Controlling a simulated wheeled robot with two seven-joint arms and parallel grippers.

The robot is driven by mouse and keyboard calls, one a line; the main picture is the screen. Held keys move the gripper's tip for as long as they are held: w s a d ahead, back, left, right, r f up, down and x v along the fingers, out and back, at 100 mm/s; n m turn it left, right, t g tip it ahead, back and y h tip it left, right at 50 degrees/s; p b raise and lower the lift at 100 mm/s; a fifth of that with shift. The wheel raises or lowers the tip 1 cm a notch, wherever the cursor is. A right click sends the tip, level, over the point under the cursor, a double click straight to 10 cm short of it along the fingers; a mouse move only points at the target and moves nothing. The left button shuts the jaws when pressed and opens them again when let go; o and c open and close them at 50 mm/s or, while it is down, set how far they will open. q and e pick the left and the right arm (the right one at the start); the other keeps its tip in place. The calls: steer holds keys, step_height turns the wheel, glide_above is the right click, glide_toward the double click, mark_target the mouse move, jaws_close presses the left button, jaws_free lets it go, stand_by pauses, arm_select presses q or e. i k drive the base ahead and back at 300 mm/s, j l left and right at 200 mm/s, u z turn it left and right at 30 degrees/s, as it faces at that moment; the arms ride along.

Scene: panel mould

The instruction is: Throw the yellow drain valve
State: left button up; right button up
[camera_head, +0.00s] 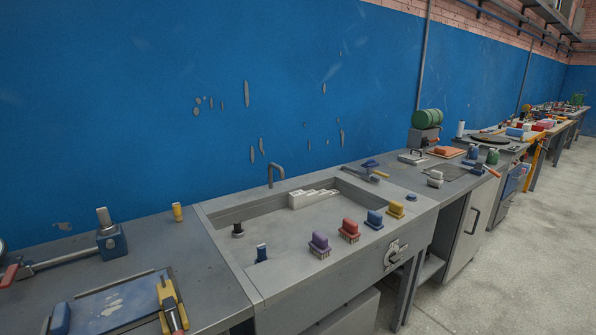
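I cannot make out a clearly yellow drain valve. A grey valve-like fitting with a knob (395,255) is on the front face of the sink (215,222), towards its right end. Yellow things in view are a small upright yellow cylinder (177,211) on the bench left of the sink, a yellow-topped brush (396,210) on the sink's right side, and a yellow tool with a dark part (172,305) at the lower left. Neither of my grippers shows in the head view.
Purple (319,244), red (349,230) and blue (374,219) brushes stand along the sink's front. A grey faucet (275,174) rises at its back, by a white stepped block (312,197). A blue tray (110,305) lies lower left. Concrete floor (510,260) is clear at right.

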mark_target(375, 173)
steer(key=i+l+z, duration=0.2)
steer(key=i+l, duration=0.3)
steer(key=i+l+z, duration=0.15)
steer(key=i+l, duration=0.25)
steer(key=i, duration=0.25)
steer(key=i+l+u, duration=0.25)
steer(key=i+l, duration=0.1)
steer(key=l, duration=0.1)
